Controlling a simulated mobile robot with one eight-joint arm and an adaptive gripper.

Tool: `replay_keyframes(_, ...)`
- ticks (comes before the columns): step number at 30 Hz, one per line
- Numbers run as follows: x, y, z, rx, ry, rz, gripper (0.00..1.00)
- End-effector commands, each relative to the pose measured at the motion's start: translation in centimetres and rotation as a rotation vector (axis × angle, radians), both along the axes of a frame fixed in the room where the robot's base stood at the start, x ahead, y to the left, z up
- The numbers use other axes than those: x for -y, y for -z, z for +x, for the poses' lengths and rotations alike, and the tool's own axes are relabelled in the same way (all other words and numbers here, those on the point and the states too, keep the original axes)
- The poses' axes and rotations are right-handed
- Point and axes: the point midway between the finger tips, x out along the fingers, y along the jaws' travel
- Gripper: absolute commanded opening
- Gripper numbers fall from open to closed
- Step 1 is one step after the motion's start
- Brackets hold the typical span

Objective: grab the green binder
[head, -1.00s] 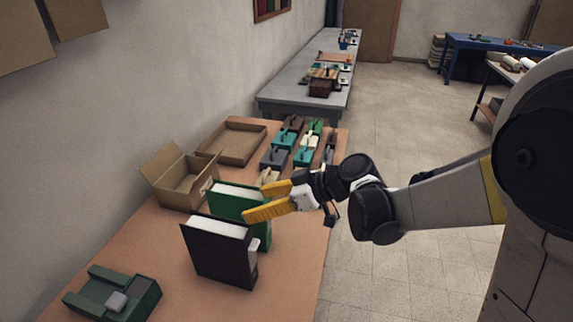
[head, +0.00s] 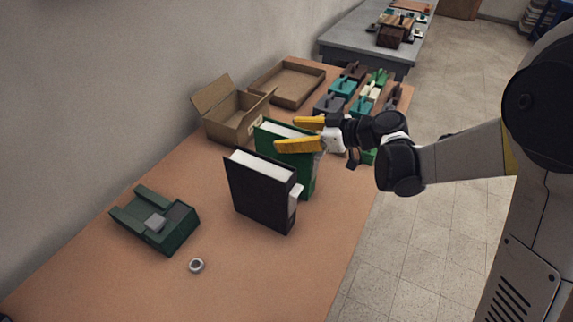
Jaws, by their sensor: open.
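The green binder (head: 304,170) stands upright on the orange-brown table (head: 130,277), its white pages showing at the top. A black binder (head: 257,195) stands upright in front of it and hides part of its lower left side. My gripper (head: 300,134) is at the upper right of the green binder with its yellow fingers apart, pointing left. The fingers overlap the binder's top in the picture. I cannot tell whether they touch it. Nothing is held between them.
An open cardboard box (head: 235,117) stands behind the green binder, with a shallow cardboard tray (head: 288,84) farther back. Several small coloured blocks (head: 342,87) stand at the back right. A dark green holder (head: 155,220) and a small grey ring (head: 196,265) lie at the front left.

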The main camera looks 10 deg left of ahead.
Motion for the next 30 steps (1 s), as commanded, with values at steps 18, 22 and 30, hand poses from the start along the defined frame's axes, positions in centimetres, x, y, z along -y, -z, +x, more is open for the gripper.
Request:
replay_keyframes(18,-1.17,0.44,0.39,-0.001,0.0,0.0,0.04)
replay_keyframes(22,-1.18,0.41,0.38,-0.001,0.0,0.001,0.04)
replay_keyframes(30,-1.18,-0.06,0.38,-0.001,0.0,0.0,0.04)
